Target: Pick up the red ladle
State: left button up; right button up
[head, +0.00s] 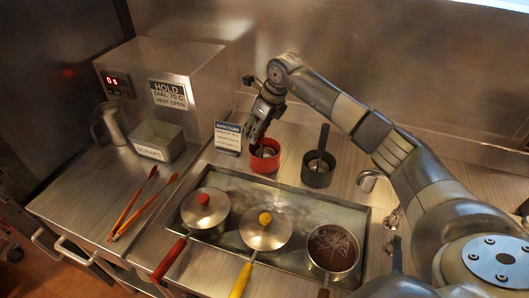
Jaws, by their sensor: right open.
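A red round container (264,159) stands on the steel counter behind the sunken well, with something metallic showing inside its mouth. I take this to be where the red ladle is; its handle is hidden by or hard to tell from my gripper. My right gripper (258,131) reaches down from above, directly over the container's rim, with its fingers open. Whether the fingers touch a handle is not clear. My left gripper is not in view.
A dark container (317,175) with a black-handled utensil stands just right. A small sign card (228,138) stands close left. In front, the well holds a red-knobbed pot (205,210), a yellow-knobbed pot (266,235) and an open pan (333,250). Tongs (140,205) lie left.

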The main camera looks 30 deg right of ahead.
jog(key=shift+f, duration=0.1)
grip_shut()
jog(key=shift+w+r, duration=0.1)
jog(key=shift+r, duration=0.1)
